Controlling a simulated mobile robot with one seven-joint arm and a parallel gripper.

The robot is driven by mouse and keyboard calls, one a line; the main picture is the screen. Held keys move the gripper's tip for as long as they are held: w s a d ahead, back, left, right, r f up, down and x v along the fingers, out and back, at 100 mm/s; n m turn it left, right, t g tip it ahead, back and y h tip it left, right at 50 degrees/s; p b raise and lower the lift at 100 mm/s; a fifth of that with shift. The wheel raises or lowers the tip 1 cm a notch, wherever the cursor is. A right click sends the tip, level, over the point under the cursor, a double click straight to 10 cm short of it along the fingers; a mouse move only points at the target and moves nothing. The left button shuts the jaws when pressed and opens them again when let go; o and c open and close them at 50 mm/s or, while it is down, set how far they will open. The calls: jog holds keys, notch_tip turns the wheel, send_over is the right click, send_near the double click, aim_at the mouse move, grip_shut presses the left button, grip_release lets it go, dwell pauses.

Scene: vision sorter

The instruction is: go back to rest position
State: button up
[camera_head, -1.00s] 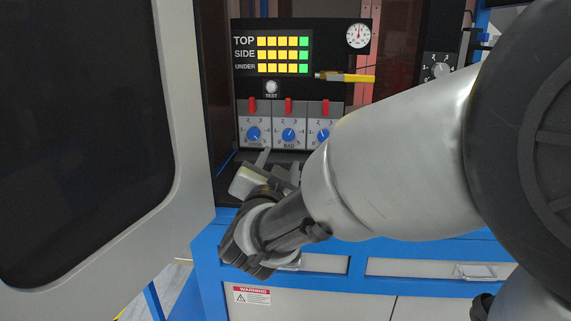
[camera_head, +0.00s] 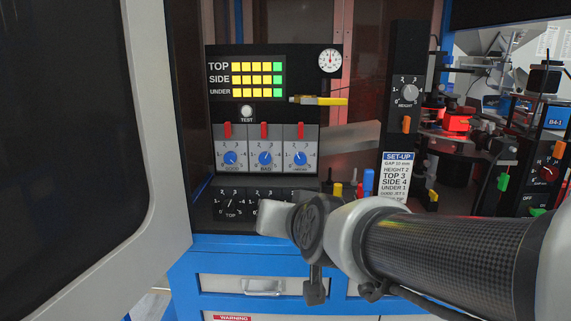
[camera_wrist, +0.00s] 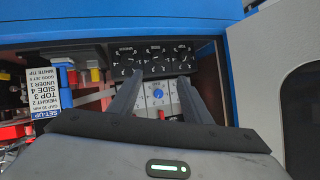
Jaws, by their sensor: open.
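My gripper (camera_wrist: 159,80) shows in the wrist view with its two dark fingers apart and nothing between them. Behind the fingers is the sorter's control panel with a row of black dials (camera_wrist: 153,58) and a blue knob on a white plate (camera_wrist: 158,94). In the head view my arm reaches in from the lower right, its end in front of the lower dial panel (camera_head: 230,204). The fingers cannot be made out there. The arm's end hides part of that panel.
An open grey-framed door (camera_head: 166,200) fills the left. The panel has a lamp display (camera_head: 258,79), a gauge (camera_head: 330,61) and blue knobs (camera_head: 265,158). A set-up label (camera_head: 397,178) is right of the panel. Blue-framed drawers (camera_head: 225,284) are below.

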jog(key=s+d+f+g+h, duration=0.2)
jog(key=s+d+f+g, duration=0.1)
jog(key=s+d, duration=0.5)
jog(key=s+d+f+g+h, duration=0.1)
jog(key=s+d+f+g, duration=0.2)
jog(key=s+d, duration=0.45)
notch_tip(320, 180, up, 22)
jog(key=s+p, duration=0.2)
jog(key=p, duration=2.1)
jog(key=shift+s+a+r+g, duration=0.25)
jog(key=shift+s+a+g, duration=0.05)
jog(key=shift+a, duration=0.1)
